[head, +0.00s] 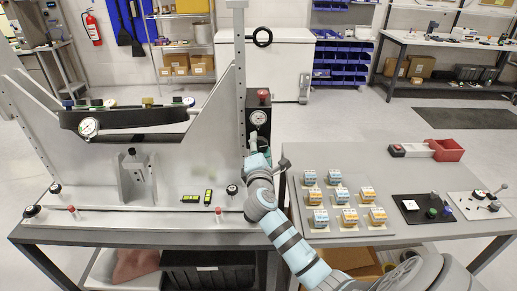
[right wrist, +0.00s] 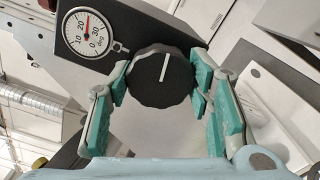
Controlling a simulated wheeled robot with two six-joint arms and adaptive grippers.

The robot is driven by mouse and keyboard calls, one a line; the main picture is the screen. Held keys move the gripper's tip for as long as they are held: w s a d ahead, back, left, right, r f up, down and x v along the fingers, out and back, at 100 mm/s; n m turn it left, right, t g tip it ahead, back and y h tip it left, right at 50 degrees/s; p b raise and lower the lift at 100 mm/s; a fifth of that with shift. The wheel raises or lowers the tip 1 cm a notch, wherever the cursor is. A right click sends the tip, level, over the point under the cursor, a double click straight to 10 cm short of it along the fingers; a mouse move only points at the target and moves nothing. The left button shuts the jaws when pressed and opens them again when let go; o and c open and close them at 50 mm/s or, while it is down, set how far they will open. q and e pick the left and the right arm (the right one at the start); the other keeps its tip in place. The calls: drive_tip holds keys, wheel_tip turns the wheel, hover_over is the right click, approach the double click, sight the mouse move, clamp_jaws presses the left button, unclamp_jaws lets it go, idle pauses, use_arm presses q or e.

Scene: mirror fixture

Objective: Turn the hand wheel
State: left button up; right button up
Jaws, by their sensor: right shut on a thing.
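The hand wheel (right wrist: 162,88) is a black round knob with a white line on its face, in the middle of the right wrist view. The line stands nearly upright there, leaning slightly right. My right gripper (right wrist: 161,75) is shut on the wheel, with teal finger pads on its left and right sides. In the head view my right gripper (head: 257,142) is at the black box beside the grey post, and it hides the wheel. A white dial gauge (right wrist: 88,31) marked in degrees sits beside the wheel, its red needle pointing up. My left gripper is not in view.
The black box (head: 265,101) carries a red button (head: 263,93) above the gauge. The upright fixture plate (head: 217,105) stands left of my right arm.

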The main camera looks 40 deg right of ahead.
drive_tip(key=m+b, duration=0.1)
drive_tip(key=m, duration=0.3)
drive_tip(key=shift+f+b, duration=0.1)
drive_tip(key=shift+b, duration=0.2)
drive_tip(key=m+b, duration=0.2)
drive_tip(key=m, duration=0.4)
drive_tip(key=m+b, duration=0.3)
drive_tip(key=m, duration=0.2)
drive_tip(key=shift+f, duration=0.15)
drive_tip(key=shift+m+b, duration=1.25)
drive_tip(key=shift+m, duration=1.55)
drive_tip(key=o, duration=1.1)
drive_tip(key=shift+o, duration=0.2)
